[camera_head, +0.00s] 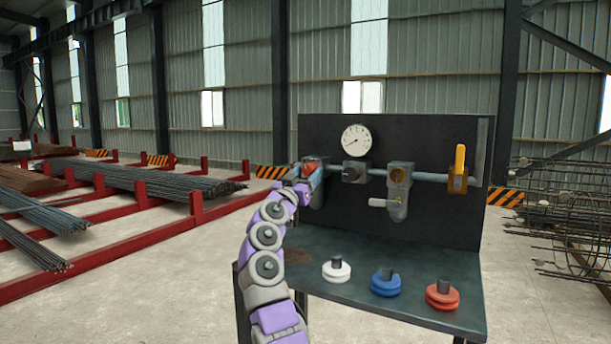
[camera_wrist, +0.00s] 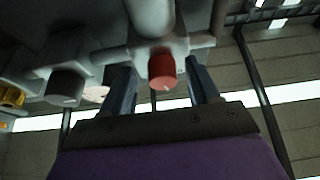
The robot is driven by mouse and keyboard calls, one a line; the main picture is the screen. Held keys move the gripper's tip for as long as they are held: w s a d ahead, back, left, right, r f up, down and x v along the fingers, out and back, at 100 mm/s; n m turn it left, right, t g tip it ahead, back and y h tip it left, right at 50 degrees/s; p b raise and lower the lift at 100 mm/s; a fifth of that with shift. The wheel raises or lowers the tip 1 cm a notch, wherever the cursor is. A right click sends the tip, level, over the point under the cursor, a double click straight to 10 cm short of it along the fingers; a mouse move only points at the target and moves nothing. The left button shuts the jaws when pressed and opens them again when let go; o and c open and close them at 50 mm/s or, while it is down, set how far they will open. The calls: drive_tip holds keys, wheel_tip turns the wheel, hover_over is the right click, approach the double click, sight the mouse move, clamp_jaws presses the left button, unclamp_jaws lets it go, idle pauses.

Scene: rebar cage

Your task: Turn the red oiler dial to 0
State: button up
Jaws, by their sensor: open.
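The red oiler dial (camera_wrist: 162,72) shows in the wrist view as a short red cylinder under a grey housing (camera_wrist: 150,48). My gripper (camera_wrist: 160,88) is open, with one finger to the left of the dial and one to the right. Gaps show between the dial and the fingers, and I see no clear contact. In the head view the red dial (camera_head: 311,164) sits at the left end of the pipe on the dark panel, with my gripper (camera_head: 301,176) at it and partly hiding it. I cannot read any number or mark on the dial.
White (camera_head: 336,271), blue (camera_head: 386,282) and red (camera_head: 442,294) discs stand on the bench (camera_head: 410,265).

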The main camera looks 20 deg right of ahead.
drive_tip(key=shift+w+a, duration=0.15)
drive_tip(key=shift+a, duration=0.55)
drive_tip(key=shift+r, duration=0.1)
drive_tip(key=shift+c, duration=1)
drive_tip(key=shift+s+d, duration=0.2)
drive_tip(key=shift+c, duration=0.7)
drive_tip(key=shift+d, duration=0.5)
drive_tip(key=c, duration=0.3)
drive_tip(key=shift+w+a, duration=0.1)
drive_tip(key=c, duration=0.4)
